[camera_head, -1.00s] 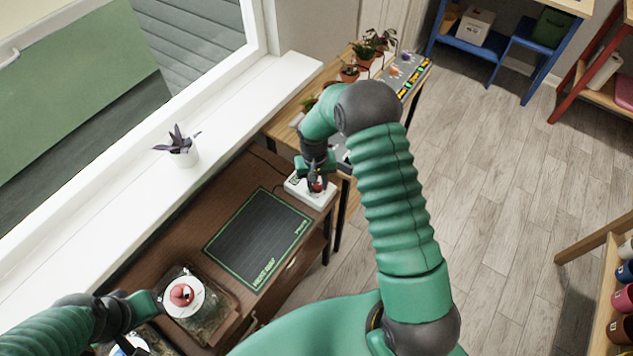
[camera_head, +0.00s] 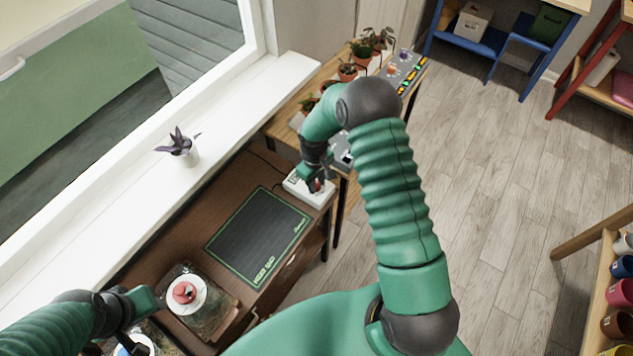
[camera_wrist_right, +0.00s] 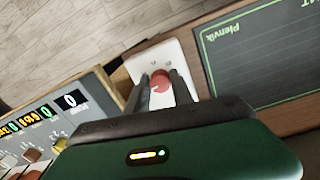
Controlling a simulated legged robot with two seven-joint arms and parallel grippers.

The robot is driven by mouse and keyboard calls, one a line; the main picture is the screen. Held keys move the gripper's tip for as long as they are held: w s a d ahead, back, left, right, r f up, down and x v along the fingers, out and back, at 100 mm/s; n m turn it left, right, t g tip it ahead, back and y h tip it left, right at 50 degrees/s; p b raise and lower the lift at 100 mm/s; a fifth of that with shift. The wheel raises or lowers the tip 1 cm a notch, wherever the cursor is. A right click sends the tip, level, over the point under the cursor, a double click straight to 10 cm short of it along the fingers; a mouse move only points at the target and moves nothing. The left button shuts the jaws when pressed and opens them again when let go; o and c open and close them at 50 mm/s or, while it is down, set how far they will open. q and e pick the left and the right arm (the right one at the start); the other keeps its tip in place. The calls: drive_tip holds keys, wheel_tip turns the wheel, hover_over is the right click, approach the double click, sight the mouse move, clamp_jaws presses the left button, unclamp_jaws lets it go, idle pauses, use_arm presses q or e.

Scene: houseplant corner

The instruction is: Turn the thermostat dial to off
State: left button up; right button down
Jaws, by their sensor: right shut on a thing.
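The thermostat is a white box (camera_head: 301,188) at the far right end of the brown cabinet top. Its red dial (camera_wrist_right: 161,82) shows between my right gripper's fingers in the right wrist view. My right gripper (camera_head: 318,184) is over the box, shut on the dial. It also shows in the right wrist view (camera_wrist_right: 163,88), one dark finger on each side of the dial. The small marks on the box face are too blurred to read. My left gripper (camera_head: 146,314) is at the lower left, beside a white round dish with a red thing on it; its jaws are unclear.
A dark heat mat (camera_head: 258,236) with a green border lies on the cabinet. The white dish (camera_head: 188,294) stands on a dark tray at the front. A purple plant (camera_head: 183,150) stands on the windowsill. A wooden bench with pots and a grey panel (camera_wrist_right: 62,113) adjoins the cabinet.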

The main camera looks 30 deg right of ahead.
drive_tip(key=shift+w+r, duration=0.15)
drive_tip(key=shift+w, duration=0.15)
drive_tip(key=c, duration=1.6)
unclamp_jaws()
drive_tip(key=o, duration=0.5)
drive_tip(key=shift+f, duration=0.2)
drive_tip(key=shift+s+r, duration=0.1)
drive_tip(key=shift+r, duration=0.1)
wheel_tip(320, 180, up, 16)
drive_tip(key=shift+a+r, duration=0.15)
drive_tip(key=shift+a, duration=0.15)
drive_tip(key=shift+a, duration=0.1)
